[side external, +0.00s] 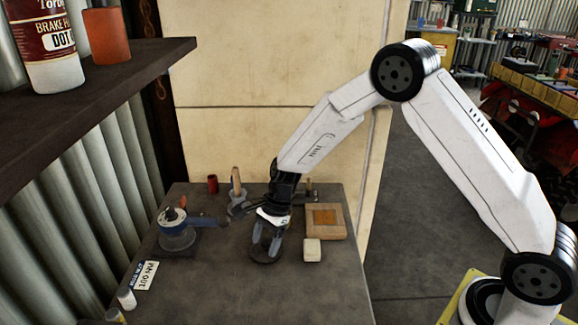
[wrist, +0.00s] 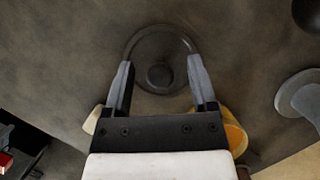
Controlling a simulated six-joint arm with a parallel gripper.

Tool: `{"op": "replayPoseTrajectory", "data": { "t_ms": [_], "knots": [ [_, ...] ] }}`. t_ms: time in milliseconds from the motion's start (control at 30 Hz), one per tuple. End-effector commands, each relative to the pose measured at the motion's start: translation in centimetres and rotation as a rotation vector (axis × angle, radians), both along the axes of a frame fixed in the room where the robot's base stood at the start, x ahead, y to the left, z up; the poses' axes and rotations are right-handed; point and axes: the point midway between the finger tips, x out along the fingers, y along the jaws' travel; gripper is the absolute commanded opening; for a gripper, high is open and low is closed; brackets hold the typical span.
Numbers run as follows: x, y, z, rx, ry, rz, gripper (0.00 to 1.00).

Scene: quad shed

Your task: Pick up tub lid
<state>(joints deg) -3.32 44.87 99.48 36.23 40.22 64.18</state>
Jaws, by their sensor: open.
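The tub lid (side external: 265,256) is a dark, round, flat disc lying on the grey bench top. In the wrist view the lid (wrist: 160,45) shows a raised rim and a round knob (wrist: 160,76) at its middle. My gripper (side external: 265,250) points down over the lid in the side view. In the wrist view my gripper (wrist: 161,68) is open, with one finger on each side of the lid's near part and nothing held. I cannot tell whether the fingertips touch the lid.
A cream block (side external: 312,250) and a wooden tray (side external: 340,232) stand close on the right. A blue-grey round device (side external: 176,236) is on the left, with a white label card (side external: 145,275) before it. A red can (side external: 212,184) stands behind. The bench front is mostly clear.

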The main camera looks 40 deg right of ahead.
Motion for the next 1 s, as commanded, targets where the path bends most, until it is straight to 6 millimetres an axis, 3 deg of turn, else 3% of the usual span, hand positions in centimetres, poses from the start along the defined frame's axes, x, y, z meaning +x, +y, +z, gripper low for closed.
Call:
{"op": "replayPoseTrajectory", "data": {
  "t_ms": [533, 567, 700, 800, 1000],
  "knots": [
    [0.01, 0.12, -0.23, 0.000, -0.001, 0.000, 0.74],
    [0.01, 0.11, -0.24, 0.000, -0.001, 0.000, 0.70],
    [0.01, 0.11, -0.24, 0.000, -0.001, 0.000, 0.26],
    [0.01, 0.11, -0.24, 0.000, -0.001, 0.000, 0.00],
    [0.01, 0.11, -0.24, 0.000, -0.001, 0.000, 0.00]
  ]
}}
